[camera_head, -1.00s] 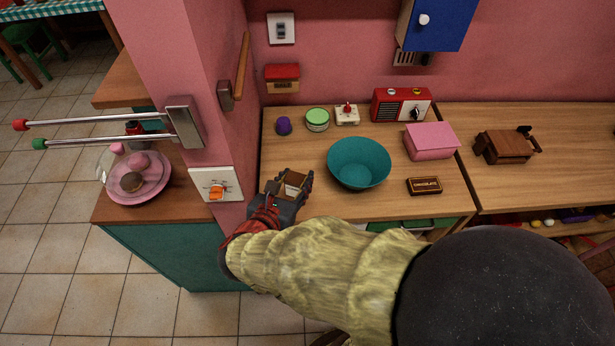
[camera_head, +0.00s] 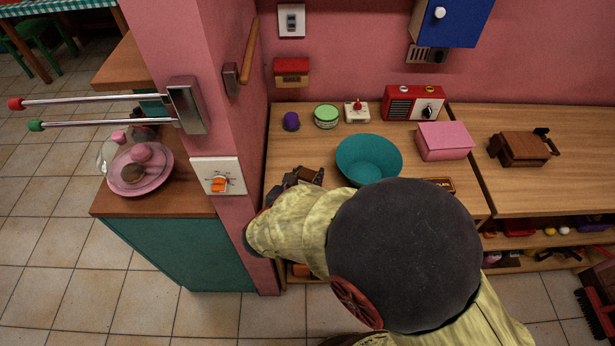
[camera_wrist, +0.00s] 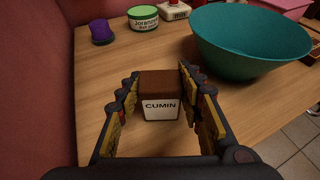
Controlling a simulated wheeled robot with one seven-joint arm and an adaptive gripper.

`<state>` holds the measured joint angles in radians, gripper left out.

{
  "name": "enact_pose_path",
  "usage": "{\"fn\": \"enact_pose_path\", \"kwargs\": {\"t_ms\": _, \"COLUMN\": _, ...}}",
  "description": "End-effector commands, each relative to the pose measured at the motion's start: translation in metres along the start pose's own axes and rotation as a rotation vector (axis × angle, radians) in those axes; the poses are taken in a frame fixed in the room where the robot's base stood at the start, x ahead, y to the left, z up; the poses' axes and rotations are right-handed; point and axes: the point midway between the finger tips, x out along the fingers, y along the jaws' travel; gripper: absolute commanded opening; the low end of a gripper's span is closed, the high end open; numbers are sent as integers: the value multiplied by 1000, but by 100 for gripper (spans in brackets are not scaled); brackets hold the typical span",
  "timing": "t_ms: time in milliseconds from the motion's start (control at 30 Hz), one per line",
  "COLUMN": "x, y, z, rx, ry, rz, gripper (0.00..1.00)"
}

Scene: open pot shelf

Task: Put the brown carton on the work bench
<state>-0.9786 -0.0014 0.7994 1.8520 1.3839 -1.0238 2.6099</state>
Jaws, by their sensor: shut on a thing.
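The brown carton (camera_wrist: 160,107), a small box with a white "CUMIN" label, is upright between my fingers in the wrist view. My gripper (camera_wrist: 160,82) is shut on it, one finger at each side. In the head view my gripper (camera_head: 304,177) is over the left part of the wooden work bench (camera_head: 290,150), near the pink wall, and my arm hides much of it. The carton is at or just above the bench top; I cannot tell whether it touches.
A teal bowl (camera_head: 369,158) stands right of my gripper. Behind are a purple item (camera_head: 291,121), a green-lidded tin (camera_head: 326,116), a white device with a red knob (camera_head: 356,111) and a red radio (camera_head: 413,103). A pink box (camera_head: 444,141) is further right.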

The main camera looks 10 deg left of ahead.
Motion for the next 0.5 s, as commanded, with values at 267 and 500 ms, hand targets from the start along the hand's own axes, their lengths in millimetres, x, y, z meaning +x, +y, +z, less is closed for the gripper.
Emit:
{"fn": "enact_pose_path", "kwargs": {"t_ms": 267, "x": 0, "y": 0, "z": -1, "rx": 1, "ry": -1, "rz": 0, "gripper": 12}}
{"fn": "enact_pose_path", "kwargs": {"t_ms": 500, "x": 0, "y": 0, "z": -1, "rx": 1, "ry": -1, "rz": 0, "gripper": 46}}
